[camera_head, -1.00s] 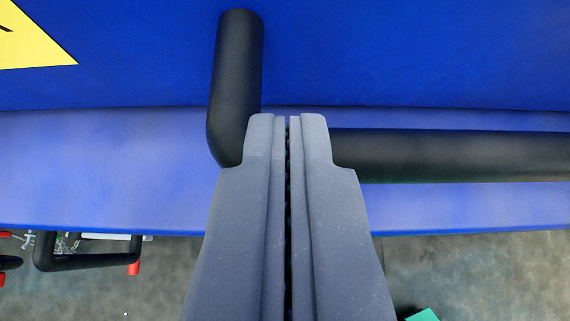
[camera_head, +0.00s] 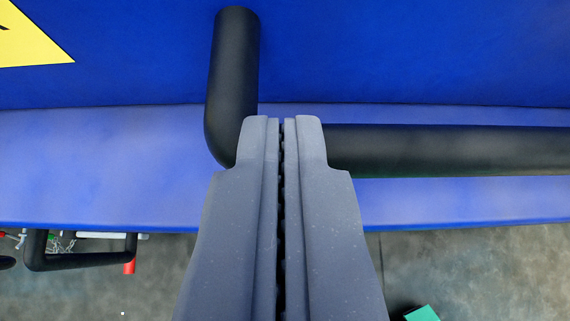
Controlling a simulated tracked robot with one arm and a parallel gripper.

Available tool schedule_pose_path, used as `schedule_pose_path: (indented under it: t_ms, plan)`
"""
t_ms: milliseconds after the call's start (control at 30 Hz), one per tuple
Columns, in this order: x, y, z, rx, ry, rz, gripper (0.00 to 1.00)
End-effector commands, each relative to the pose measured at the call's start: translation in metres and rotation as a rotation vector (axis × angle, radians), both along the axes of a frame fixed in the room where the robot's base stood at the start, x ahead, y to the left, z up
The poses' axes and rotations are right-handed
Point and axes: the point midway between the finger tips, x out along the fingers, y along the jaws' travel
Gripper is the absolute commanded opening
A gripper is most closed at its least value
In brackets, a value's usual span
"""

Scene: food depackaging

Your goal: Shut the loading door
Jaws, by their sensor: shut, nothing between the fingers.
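The blue loading door (camera_head: 420,55) fills the upper part of the view, with a lighter blue band (camera_head: 90,165) along its lower edge. A thick black bar handle (camera_head: 450,150) is fixed to it, with a bent end (camera_head: 232,80) rising at the left of centre. My gripper (camera_head: 281,122) points up the middle of the view, shut and empty. Its fingertips overlap the handle in the picture near the bend and hide part of it. I cannot tell whether they touch the handle.
Below the door edge is grey floor (camera_head: 480,270). At the lower left are a smaller black handle (camera_head: 85,262) and a red piece (camera_head: 129,267). A green object (camera_head: 422,313) shows at the bottom right. A yellow sign (camera_head: 30,40) is on the door at the upper left.

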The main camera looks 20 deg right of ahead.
Motion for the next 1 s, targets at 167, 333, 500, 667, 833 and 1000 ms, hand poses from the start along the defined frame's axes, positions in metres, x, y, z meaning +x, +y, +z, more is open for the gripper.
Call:
schedule_pose_path:
  t_ms: [167, 333, 500, 667, 833, 1000]
  plan:
    - [-0.003, 0.001, 0.037, 0.001, -0.015, 0.002, 0.00]
    - [-0.032, 0.013, 0.058, 0.000, -0.020, 0.006, 0.00]
    - [-0.060, 0.023, 0.079, 0.000, -0.022, 0.007, 0.00]
    - [-0.076, 0.028, 0.089, -0.001, -0.019, 0.005, 0.00]
    - [-0.082, 0.028, 0.094, 0.001, -0.021, 0.005, 0.00]
    - [-0.087, -0.004, 0.133, 0.012, -0.047, 0.033, 0.00]
